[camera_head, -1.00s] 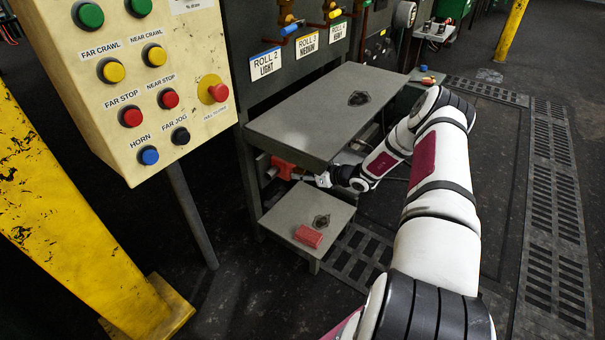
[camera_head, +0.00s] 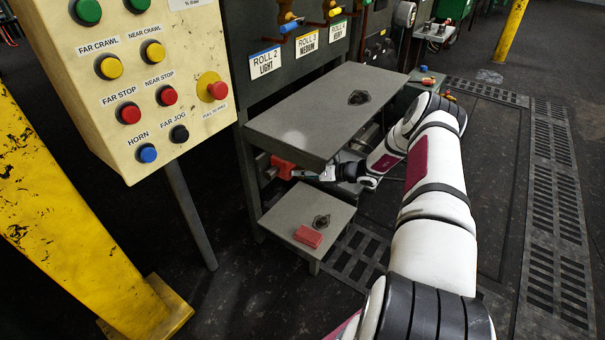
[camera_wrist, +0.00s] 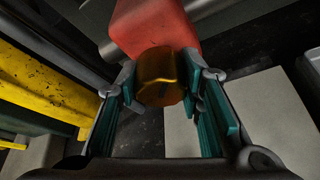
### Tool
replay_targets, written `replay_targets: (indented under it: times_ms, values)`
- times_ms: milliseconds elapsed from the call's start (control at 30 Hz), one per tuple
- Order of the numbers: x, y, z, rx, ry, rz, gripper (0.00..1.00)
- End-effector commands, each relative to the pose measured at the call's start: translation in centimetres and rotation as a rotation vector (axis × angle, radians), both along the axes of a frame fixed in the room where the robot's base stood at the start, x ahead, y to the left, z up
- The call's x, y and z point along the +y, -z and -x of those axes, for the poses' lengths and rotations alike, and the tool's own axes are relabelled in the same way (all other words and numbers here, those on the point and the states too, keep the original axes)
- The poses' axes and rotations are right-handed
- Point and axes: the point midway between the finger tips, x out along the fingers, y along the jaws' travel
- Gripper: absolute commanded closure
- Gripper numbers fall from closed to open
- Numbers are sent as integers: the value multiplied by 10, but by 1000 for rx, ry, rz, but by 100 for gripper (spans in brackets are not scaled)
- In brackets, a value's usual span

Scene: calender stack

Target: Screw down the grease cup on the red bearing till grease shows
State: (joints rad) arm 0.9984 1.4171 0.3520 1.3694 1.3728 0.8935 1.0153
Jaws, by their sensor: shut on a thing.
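The red bearing (camera_head: 282,166) sits under the grey upper shelf, at the left end of my arm in the head view. In the wrist view the red bearing (camera_wrist: 155,25) fills the top middle. The brass grease cup (camera_wrist: 160,77) sits against its near face. My gripper (camera_wrist: 160,92) is shut on the cup, with a teal-padded finger on each side. In the head view my gripper (camera_head: 303,173) reaches the bearing from the right, and the cup is too small to tell there. I see no grease at the cup or bearing.
The grey upper shelf (camera_head: 290,115) hangs close above my gripper. A cream button panel (camera_head: 195,75) and a yellow post (camera_head: 75,230) stand left. The floor right of my arm is open.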

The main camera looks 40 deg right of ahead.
Motion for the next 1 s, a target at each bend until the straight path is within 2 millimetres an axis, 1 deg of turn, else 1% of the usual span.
replay_targets:
  times_ms: [233, 267, 300, 333, 633, 733, 867, 1000]
  values:
    - [-1, 0, 0, 0, 3, 1, 94]
    - [-1, 0, 0, 0, 3, 1, 59]
    - [-1, 0, 0, 0, 3, 2, 50]
    - [-1, 0, 0, 0, 3, 2, 46]
    - [-1, 0, 0, -1, 2, 2, 46]
    - [-4, -2, 5, 0, 3, 2, 46]
    - [-13, -9, 19, 0, 3, 3, 46]
    - [-28, -18, 42, 0, 5, 5, 46]
